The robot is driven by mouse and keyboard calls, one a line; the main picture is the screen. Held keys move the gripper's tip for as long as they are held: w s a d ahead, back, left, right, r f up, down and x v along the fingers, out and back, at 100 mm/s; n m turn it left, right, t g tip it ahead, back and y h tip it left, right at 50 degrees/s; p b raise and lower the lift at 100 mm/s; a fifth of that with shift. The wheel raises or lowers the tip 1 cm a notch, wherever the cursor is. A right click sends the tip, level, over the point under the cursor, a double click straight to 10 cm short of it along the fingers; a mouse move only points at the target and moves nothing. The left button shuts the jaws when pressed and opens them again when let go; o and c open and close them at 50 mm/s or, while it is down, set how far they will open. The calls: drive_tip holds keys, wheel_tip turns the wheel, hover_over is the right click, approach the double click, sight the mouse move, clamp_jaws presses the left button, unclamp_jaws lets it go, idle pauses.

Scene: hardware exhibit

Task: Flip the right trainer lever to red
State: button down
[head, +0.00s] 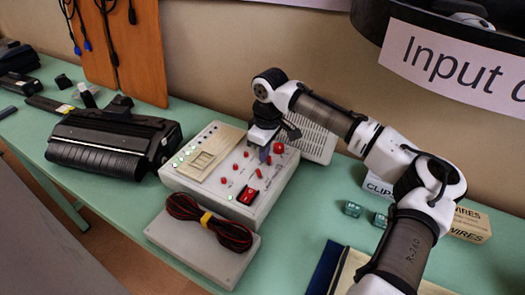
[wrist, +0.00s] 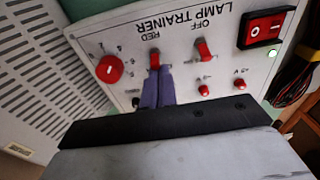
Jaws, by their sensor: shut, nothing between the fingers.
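The lamp trainer (head: 203,204) is a pale box on the green bench, with red controls on top. In the wrist view its panel (wrist: 125,38) appears upside down. A red lever (wrist: 154,59) stands beside the word RED, and another red lever (wrist: 204,50) stands beside OFF. My gripper (wrist: 158,70) is shut and empty, its bluish fingers together at the lever by RED. The fingertips overlap that lever's lower part, so contact and its exact tilt are unclear. In the head view my gripper (head: 264,157) points down over the panel's far right part.
A red round knob (wrist: 109,69) and a red power switch (wrist: 267,27) flank the levers. A red and black cable coil (head: 208,221) lies in front of the trainer. A vented grey box (head: 312,138) stands behind it. A black device (head: 113,143) sits to the left.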

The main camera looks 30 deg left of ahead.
drive_tip(key=shift+d+y, duration=0.4)
drive_tip(key=shift+y, duration=0.2)
drive_tip(key=shift+r, duration=0.25)
drive_tip(key=shift+r+p, duration=0.7)
drive_tip(key=shift+p, duration=0.15)
